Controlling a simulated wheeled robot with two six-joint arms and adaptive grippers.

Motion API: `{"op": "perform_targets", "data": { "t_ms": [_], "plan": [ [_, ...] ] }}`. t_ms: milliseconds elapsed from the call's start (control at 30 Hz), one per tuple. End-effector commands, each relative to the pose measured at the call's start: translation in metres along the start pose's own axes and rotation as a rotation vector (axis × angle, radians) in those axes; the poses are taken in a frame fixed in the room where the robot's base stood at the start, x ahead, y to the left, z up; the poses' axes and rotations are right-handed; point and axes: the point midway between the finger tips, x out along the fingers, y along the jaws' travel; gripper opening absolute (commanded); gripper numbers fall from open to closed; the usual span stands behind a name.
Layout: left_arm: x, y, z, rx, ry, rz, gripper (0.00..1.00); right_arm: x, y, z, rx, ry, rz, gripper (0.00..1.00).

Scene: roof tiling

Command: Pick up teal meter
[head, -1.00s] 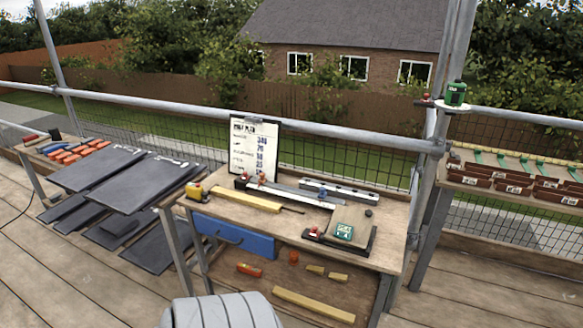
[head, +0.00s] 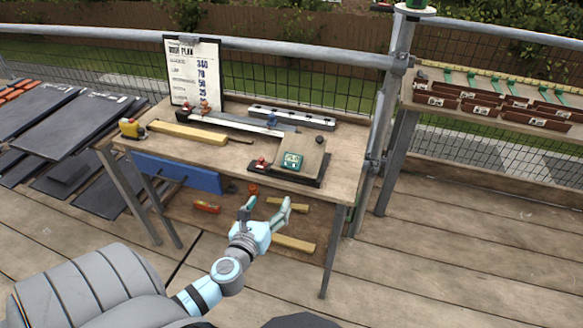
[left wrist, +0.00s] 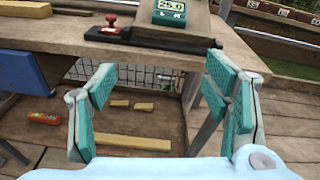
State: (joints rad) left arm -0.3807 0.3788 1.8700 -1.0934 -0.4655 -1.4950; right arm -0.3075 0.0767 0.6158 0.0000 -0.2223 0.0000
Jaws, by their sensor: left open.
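The teal meter (head: 292,160) is a small boxy device lying on a tan block in a dark tray at the front right of the workbench top. It also shows in the left wrist view (left wrist: 170,12), top centre, with a display reading about 25.0. My left gripper (head: 268,208) is open and empty, in front of the bench and lower than the meter in the head view. In the left wrist view its teal finger pads (left wrist: 160,95) stand wide apart, with the meter beyond and above them. My right gripper is not in view.
The bench top edge (left wrist: 130,45) lies between the gripper and the meter. A red-handled stamp (left wrist: 111,25) stands left of the meter. A lower shelf holds yellow wooden pieces (head: 293,243). A scaffold pole (head: 385,110) rises at right.

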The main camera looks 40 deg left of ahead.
Motion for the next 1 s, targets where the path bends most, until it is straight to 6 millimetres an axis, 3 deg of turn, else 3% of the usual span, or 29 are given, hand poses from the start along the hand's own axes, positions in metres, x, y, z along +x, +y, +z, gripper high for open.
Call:
{"op": "perform_targets", "data": {
  "t_ms": [67,167,333,700,800,1000],
  "plan": [
    [0.003,-0.010,0.029,0.116,-0.079,-0.021,0.70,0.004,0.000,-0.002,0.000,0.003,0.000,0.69],
    [0.022,-0.014,0.041,0.154,-0.103,-0.024,0.70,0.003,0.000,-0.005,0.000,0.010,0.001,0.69],
    [0.069,-0.016,0.043,0.148,-0.100,-0.025,0.70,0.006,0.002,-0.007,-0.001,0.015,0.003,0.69],
    [0.131,-0.018,0.041,0.145,-0.097,-0.027,0.70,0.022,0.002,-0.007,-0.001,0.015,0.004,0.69],
    [0.142,-0.019,0.042,0.144,-0.095,-0.028,0.70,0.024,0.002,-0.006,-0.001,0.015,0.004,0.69],
    [0.143,-0.019,0.043,0.144,-0.094,-0.029,0.68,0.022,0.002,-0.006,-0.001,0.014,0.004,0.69]
  ]
}}
